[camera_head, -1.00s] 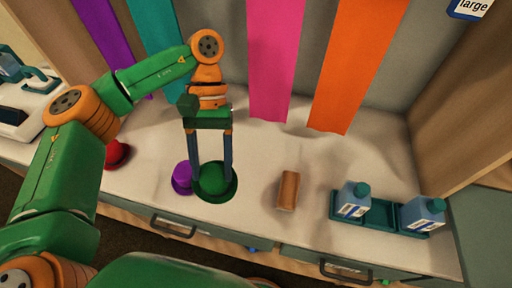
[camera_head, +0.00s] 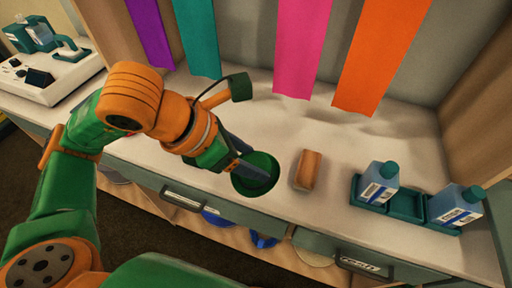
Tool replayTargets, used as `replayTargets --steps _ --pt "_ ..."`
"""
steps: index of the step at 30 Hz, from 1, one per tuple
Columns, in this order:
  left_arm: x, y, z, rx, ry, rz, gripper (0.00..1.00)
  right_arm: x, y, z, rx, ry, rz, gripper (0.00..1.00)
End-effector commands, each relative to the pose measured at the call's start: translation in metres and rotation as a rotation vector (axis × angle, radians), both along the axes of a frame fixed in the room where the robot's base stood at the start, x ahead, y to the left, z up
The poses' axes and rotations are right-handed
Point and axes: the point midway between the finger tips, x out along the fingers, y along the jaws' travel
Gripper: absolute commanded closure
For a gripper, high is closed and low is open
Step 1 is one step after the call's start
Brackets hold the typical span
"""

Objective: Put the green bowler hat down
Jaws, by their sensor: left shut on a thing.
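The green bowler hat (camera_head: 262,183) is near the front edge of the pale counter (camera_head: 345,140), left of a brown block. My left gripper (camera_head: 246,170) reaches in from the left, its jaws shut on the hat at its left side. I cannot tell whether the hat touches the counter or is slightly above it. My left forearm and wrist cover the counter to the left of the hat. My right gripper is not in view.
The brown block (camera_head: 307,170) stands close to the hat's right. A teal tray (camera_head: 405,206) farther right holds two blue bottles (camera_head: 378,181). Hanging strips line the back. A white appliance (camera_head: 50,75) is at the far left. Open counter lies behind the hat.

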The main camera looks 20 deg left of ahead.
Motion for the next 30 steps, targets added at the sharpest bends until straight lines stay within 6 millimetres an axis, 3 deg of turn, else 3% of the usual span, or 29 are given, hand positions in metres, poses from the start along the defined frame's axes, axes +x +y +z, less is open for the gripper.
replayTargets --steps 1,3,5,11,12,18,25,30 --pt "0.001 0.003 0.012 0.006 0.010 0.002 0.90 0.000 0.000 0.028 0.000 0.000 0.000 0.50" --pt "0.003 0.006 0.008 0.017 0.005 -0.007 0.90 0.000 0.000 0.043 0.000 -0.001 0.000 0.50" --pt "0.020 0.011 -0.009 0.012 0.003 -0.003 0.90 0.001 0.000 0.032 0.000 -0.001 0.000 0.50" --pt "0.071 0.030 -0.033 0.013 0.001 -0.003 0.90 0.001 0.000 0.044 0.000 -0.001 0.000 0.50" --pt "0.079 0.032 -0.046 0.012 0.004 -0.005 0.90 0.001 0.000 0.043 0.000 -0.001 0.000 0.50" --pt "0.108 0.042 -0.084 0.013 -0.003 -0.008 0.90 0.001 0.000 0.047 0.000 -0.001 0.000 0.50" --pt "0.114 0.045 -0.120 0.015 0.000 -0.010 0.90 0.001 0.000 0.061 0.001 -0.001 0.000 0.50" --pt "0.115 0.045 -0.125 0.015 -0.006 -0.012 0.90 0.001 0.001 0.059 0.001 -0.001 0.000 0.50"
